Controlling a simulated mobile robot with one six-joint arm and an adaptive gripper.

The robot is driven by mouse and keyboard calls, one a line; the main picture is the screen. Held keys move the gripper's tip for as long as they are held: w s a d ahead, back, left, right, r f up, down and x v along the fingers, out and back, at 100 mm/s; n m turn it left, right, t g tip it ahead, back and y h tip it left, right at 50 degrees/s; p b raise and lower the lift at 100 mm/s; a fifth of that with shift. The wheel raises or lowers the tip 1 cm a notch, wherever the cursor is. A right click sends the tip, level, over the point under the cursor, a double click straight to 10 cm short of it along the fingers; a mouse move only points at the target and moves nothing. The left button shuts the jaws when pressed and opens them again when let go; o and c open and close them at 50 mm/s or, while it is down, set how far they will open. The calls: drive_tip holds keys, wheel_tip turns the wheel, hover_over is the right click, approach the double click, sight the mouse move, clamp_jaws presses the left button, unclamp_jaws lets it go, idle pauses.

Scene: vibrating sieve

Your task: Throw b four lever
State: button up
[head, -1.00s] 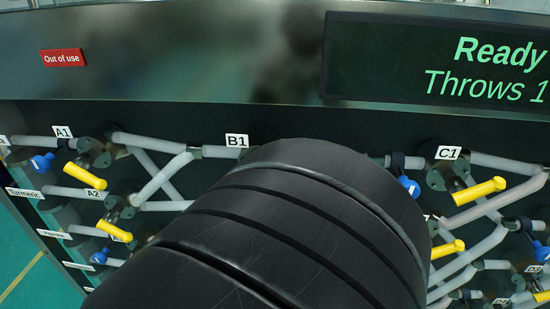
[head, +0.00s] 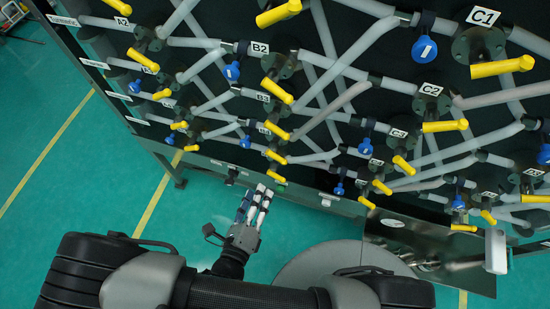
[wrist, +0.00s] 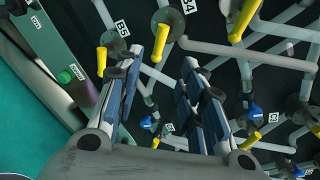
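The B4 lever (wrist: 163,40) is a yellow handle on a dark round valve, beside the B4 label (wrist: 188,5) in the wrist view. It points down and slightly left there, just beyond the gap between my fingertips. My gripper (wrist: 175,45) is open, with its two blue-and-grey fingers spread and nothing between them. I see no contact with the lever. In the head view my gripper (head: 255,192) is below the lower end of the B column. The labels there are small, so I cannot surely pick out B4.
The B5 lever (wrist: 101,62) is left of B4 in the wrist view, near the panel edge and a green button (wrist: 65,77). Grey pipes and blue tags (head: 232,72) crowd the panel. A metal tray (head: 430,258) juts out at lower right. Green floor is open at left.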

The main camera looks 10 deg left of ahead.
drive_tip(key=b+x, duration=0.1)
drive_tip(key=x, duration=1.3)
drive_tip(key=shift+w, duration=0.35)
drive_tip(key=shift+f, duration=0.1)
drive_tip(key=shift+s+d+f+b, duration=0.1)
drive_tip(key=shift+b, duration=0.2)
clamp_jaws()
